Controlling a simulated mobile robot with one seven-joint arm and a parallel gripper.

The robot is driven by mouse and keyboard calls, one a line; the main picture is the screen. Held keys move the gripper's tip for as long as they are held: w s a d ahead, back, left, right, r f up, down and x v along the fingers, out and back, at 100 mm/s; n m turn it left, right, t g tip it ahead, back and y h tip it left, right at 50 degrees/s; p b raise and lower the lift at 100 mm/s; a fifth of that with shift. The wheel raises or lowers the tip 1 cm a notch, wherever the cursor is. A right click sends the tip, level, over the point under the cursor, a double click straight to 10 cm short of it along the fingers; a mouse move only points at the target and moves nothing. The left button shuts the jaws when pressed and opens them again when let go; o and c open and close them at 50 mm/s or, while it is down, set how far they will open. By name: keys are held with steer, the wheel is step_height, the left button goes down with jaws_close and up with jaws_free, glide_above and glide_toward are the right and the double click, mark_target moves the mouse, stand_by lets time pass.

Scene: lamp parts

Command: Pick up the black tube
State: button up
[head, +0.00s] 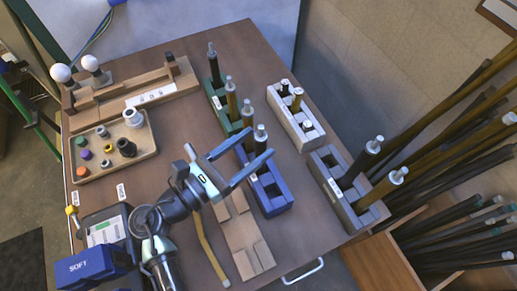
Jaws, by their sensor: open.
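Several black tubes with silver tips stand upright in racks. One black tube (259,146) stands in the blue rack (277,204), seen between the fingers of my gripper (260,142). My gripper is open, with its two blue-grey fingers pointing up and right. I cannot tell whether the fingers are level with the tube or above it. Another black tube (214,68) stands at the far end of the green rack (237,127). A third black tube (357,166) stands in the grey rack (358,212) at the right.
Brass tubes (382,189) stand in the racks too. A pale rack (290,119) holds short pieces. A wooden tray (94,166) holds small round parts at the left. A wooden block (245,245) lies at the front. A bin of long rods (450,235) stands right of the table.

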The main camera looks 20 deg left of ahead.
steer(key=x, duration=0.5)
steer(key=shift+w+d+r+p, duration=0.15)
steer(key=shift+w+d+p, duration=0.05)
steer(key=shift+p, duration=0.15)
jaws_close()
stand_by(1.1)
